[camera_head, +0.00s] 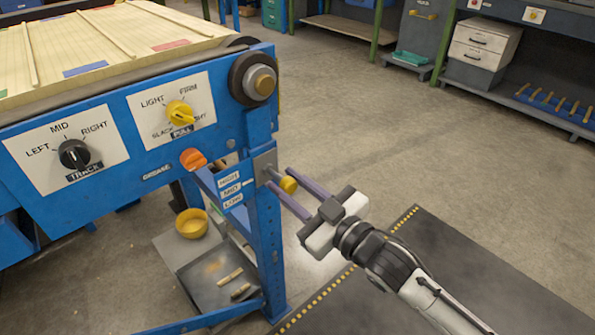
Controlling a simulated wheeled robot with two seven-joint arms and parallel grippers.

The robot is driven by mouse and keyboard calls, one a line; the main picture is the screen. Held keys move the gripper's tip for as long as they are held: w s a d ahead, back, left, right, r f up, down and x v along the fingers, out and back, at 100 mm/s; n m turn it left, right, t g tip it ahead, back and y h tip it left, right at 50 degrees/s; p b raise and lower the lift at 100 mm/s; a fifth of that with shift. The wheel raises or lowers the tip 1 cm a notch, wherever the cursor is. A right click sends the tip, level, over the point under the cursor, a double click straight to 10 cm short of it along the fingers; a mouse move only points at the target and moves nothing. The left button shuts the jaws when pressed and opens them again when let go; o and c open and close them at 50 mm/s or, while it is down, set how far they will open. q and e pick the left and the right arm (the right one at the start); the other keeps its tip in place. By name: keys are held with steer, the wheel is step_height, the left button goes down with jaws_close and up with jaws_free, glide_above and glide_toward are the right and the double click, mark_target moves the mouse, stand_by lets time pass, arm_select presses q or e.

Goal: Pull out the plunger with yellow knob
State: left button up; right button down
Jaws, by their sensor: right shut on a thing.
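The plunger's yellow knob (289,185) sticks out to the right of a grey bracket (265,166) on the blue machine leg. A short metal shaft shows between the knob and the bracket. My right gripper (279,182) comes in from the lower right, with one purple finger behind the knob and one in front of it. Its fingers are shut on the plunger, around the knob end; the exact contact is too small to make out. My left gripper is not in view.
The blue machine carries a black TRACK dial (74,154), a yellow PULL dial (180,113) and an orange knob (193,159) near the plunger. A yellow bowl (192,223) stands low beneath.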

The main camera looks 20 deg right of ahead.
steer(key=c, duration=1.4)
jaws_free()
steer(key=shift+s, duration=0.15)
steer(key=p+v, duration=0.1)
steer(key=v, duration=0.9)
steer(key=shift+s+d, duration=0.1)
steer(key=shift+s, duration=0.05)
